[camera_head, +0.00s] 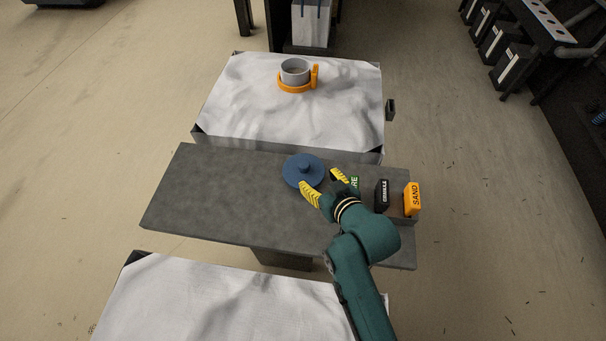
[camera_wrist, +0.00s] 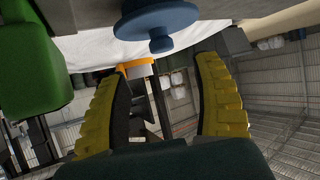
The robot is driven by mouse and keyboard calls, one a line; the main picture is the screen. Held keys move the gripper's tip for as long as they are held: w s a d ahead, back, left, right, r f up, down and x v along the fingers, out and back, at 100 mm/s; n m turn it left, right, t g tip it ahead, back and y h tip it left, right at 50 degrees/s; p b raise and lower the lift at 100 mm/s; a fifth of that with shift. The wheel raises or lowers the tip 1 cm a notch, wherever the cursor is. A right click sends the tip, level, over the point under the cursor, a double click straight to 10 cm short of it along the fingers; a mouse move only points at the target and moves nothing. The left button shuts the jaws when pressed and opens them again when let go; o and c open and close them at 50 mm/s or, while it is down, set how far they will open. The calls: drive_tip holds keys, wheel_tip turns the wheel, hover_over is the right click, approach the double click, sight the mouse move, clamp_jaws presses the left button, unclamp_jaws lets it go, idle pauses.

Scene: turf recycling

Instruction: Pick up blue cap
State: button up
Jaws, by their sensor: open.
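The blue cap (camera_head: 301,173) is a round disc with a small knob on top. It lies on the grey table (camera_head: 215,195), near its far edge. In the wrist view the blue cap (camera_wrist: 158,24) shows at the top centre, ahead of my fingers, with its knob toward them. My gripper (camera_head: 323,184) is open, its yellow fingers spread apart at the near right side of the cap. In the wrist view my gripper (camera_wrist: 166,100) has nothing between its fingers. I cannot tell whether a finger touches the cap's rim.
Right of my gripper stand a partly hidden green block (camera_head: 354,182), a black block (camera_head: 382,194) and an orange SAND block (camera_head: 412,198). Behind, a white-covered bin (camera_head: 240,105) carries a grey cup (camera_head: 295,71) in an orange holder (camera_head: 296,88). The table's left half is clear.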

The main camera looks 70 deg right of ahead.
sight(306, 167)
drive_tip(key=b+x, duration=0.2)
drive_tip(key=x, duration=0.8)
drive_tip(key=shift+w+r, duration=0.1)
drive_tip(key=shift+r, duration=0.05)
clamp_jaws()
